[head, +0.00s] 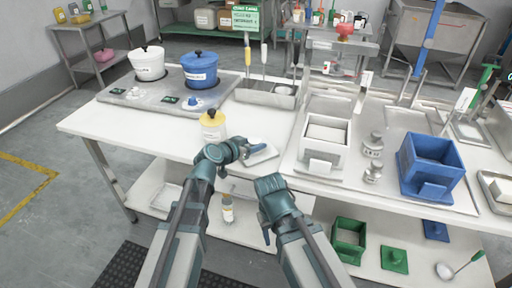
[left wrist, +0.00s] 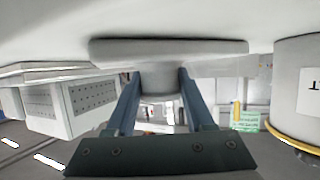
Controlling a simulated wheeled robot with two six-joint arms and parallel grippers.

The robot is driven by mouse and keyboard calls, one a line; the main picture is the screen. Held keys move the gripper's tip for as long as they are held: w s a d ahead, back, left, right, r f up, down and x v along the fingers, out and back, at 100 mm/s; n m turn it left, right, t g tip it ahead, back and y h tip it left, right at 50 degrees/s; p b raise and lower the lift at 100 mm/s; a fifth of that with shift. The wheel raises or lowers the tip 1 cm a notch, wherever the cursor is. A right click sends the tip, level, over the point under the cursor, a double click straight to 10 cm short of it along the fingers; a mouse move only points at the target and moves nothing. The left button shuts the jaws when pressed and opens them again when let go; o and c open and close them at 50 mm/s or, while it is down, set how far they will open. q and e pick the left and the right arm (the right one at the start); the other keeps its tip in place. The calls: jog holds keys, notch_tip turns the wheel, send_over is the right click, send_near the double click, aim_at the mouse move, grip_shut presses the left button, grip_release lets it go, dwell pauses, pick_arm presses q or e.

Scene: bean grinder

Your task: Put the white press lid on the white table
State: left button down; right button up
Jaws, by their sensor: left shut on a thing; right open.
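The white press lid (head: 263,154) is a flat, pale square plate with a knob. My left gripper (head: 246,149) is shut on its knob. In the left wrist view, which is upside down, the lid (left wrist: 170,47) lies between the fingers (left wrist: 157,95) and the white surface, flat and very close to it. I cannot tell whether it touches. The white table (head: 150,127) spreads around it. The white press box (head: 325,140) stands to the right on a metal tray. My right gripper (head: 266,232) is open and empty, low in front of the table edge.
A yellow-lidded jar (head: 213,125) stands just left of the lid and shows in the left wrist view (left wrist: 300,88). A metal tray (head: 275,92) is behind. Metal weights (head: 372,145) and a blue box (head: 430,165) stand right. The table's left front is clear.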

pick_arm(q)
jog(key=shift+f, duration=0.2)
jog(key=shift+c, duration=1.4)
grip_release()
jog(key=shift+r, duration=0.1)
